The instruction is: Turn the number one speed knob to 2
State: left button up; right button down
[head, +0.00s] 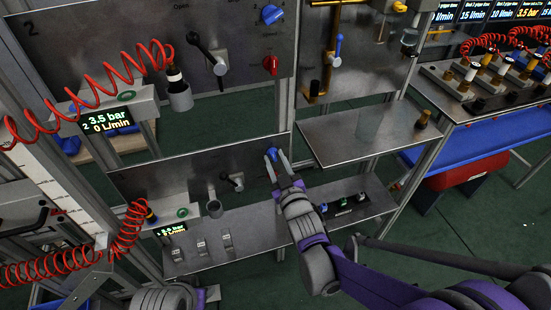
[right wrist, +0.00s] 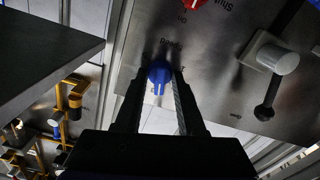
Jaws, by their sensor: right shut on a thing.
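The blue speed knob (head: 272,154) sits on the lower grey metal panel (head: 150,178), near its right end. My right gripper (head: 278,158) reaches up to it from the front. In the right wrist view the blue knob (right wrist: 159,72) lies between the two dark fingertips (right wrist: 159,78), which are shut on its sides. The word "Speed" shows upside down beside it. The knob's setting is too small and partly covered to read. My left gripper is not in view.
An upper panel marked 2 carries another blue knob (head: 272,14), a red knob (head: 270,65) and a black lever (head: 207,52). Beside the held knob are a lower lever (head: 236,181) and, in the wrist view, a red knob (right wrist: 195,3). Red coiled hoses (head: 70,262) hang at left.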

jog(key=n+p, duration=0.1)
jog(key=n, duration=0.3)
jog(key=shift+r+n, duration=0.1)
jog(key=shift+n, duration=0.2)
jog(key=shift+n+p, duration=0.55)
jog(key=shift+n, duration=1.45)
jog(key=c, duration=0.9)
grip_release()
jog(key=shift+s, duration=0.1)
jog(key=v, duration=1)
jog(key=shift+s+d, duration=0.15)
jog(key=shift+s, duration=0.15)
